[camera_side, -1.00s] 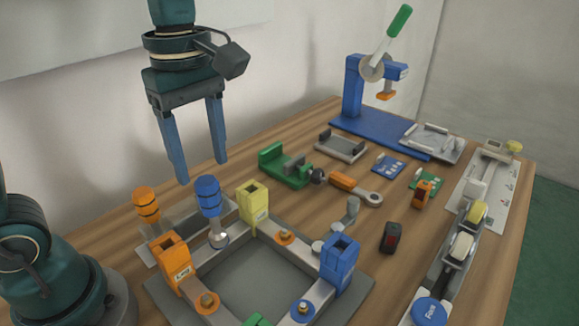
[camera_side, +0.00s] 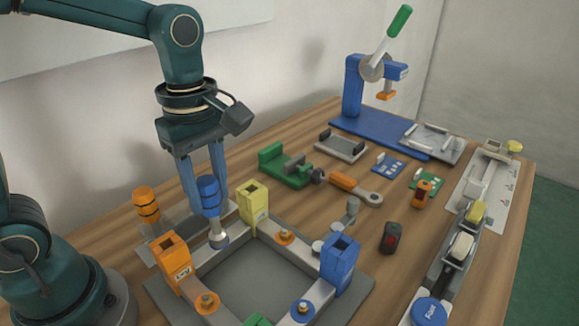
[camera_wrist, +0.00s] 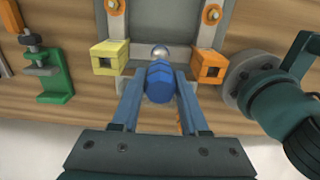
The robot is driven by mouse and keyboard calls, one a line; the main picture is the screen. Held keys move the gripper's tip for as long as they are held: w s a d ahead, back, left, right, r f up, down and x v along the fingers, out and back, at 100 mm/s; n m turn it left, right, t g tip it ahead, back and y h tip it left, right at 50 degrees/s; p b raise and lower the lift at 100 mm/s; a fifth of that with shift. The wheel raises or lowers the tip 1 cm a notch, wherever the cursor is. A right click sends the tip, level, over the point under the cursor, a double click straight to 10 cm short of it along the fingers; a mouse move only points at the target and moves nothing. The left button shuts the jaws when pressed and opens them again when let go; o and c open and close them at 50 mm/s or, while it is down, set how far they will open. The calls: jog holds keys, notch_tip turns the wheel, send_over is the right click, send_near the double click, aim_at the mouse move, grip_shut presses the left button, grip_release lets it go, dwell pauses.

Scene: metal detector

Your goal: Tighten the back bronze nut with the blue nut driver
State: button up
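The blue nut driver (camera_side: 208,193) stands upright, with its silver lower end on the back bar of the square frame, between the yellow and orange corner posts. It also shows in the wrist view (camera_wrist: 160,82). The back nut is hidden beneath that silver end. Bronze nuts on coloured washers show on the other bars, one on the right (camera_side: 285,237), one on the left (camera_side: 208,299) and one at the front (camera_side: 303,307). My gripper (camera_side: 208,198) is low, its blue fingers on either side of the driver's handle. In the wrist view thin gaps seem to show beside the handle.
The frame has a yellow post (camera_side: 252,206), an orange post (camera_side: 171,261) and a blue post (camera_side: 340,264). An orange driver (camera_side: 147,206) stands behind in a grey rack. A green vise (camera_side: 285,166) and ratchet wrench (camera_side: 356,189) lie farther right.

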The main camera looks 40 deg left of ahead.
grip_shut()
jog(key=shift+r, duration=2.25)
jog(key=shift+r, duration=0.1)
jog(key=shift+r, duration=2.9)
